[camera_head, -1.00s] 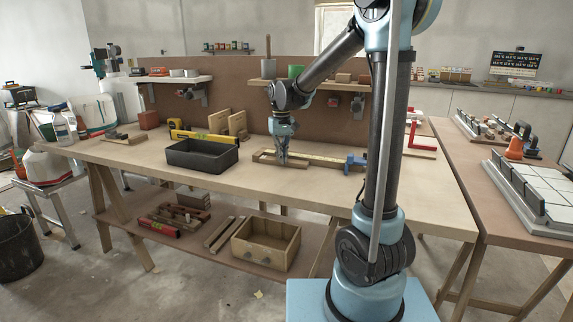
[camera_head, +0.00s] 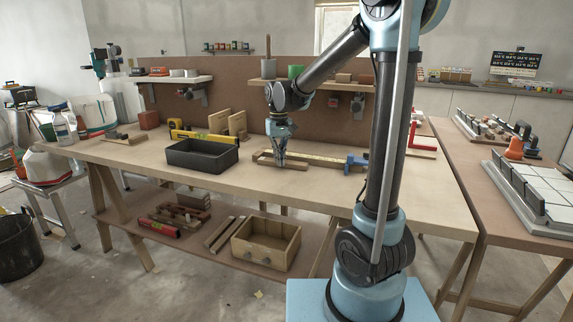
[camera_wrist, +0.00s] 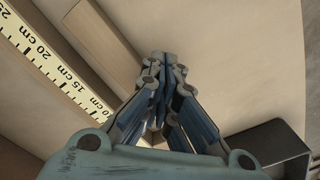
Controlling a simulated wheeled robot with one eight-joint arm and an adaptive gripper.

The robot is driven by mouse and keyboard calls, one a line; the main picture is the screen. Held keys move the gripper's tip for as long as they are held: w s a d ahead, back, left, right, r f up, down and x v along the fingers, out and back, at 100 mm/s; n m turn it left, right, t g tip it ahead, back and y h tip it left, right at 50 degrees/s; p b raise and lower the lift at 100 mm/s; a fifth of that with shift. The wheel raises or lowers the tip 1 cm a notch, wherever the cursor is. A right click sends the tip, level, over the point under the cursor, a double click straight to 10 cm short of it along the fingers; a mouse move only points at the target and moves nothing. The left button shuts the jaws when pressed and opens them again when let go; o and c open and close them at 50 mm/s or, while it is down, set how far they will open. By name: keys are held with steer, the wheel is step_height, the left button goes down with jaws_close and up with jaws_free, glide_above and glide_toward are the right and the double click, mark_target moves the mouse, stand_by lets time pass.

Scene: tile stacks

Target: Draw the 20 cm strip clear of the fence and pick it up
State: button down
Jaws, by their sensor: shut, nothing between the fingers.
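My gripper (camera_head: 279,166) is shut and empty, pointing down at the left part of the measuring set-up on the workbench. In the wrist view its fingertips (camera_wrist: 160,60) are together, beside a plain wooden strip (camera_wrist: 100,40). The strip lies roughly alongside a yellow measuring tape (camera_wrist: 52,65) marked in cm. The fingers cover the strip's lower end, so I cannot tell whether they touch it. In the head view the tape (camera_head: 325,158) runs right towards a blue clamp-like part (camera_head: 356,160). I cannot clearly tell the fence from the other wood here.
A black open bin (camera_head: 203,156) stands left of my gripper; a dark box corner (camera_wrist: 270,145) shows in the wrist view. A yellow level (camera_head: 200,136) and wooden uprights (camera_head: 237,122) stand behind the bin. The bench top (camera_head: 400,195) is bare at front right.

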steer(key=shift+s, duration=0.1)
stand_by(0.3)
step_height(320, 180, up, 6)
stand_by(0.8)
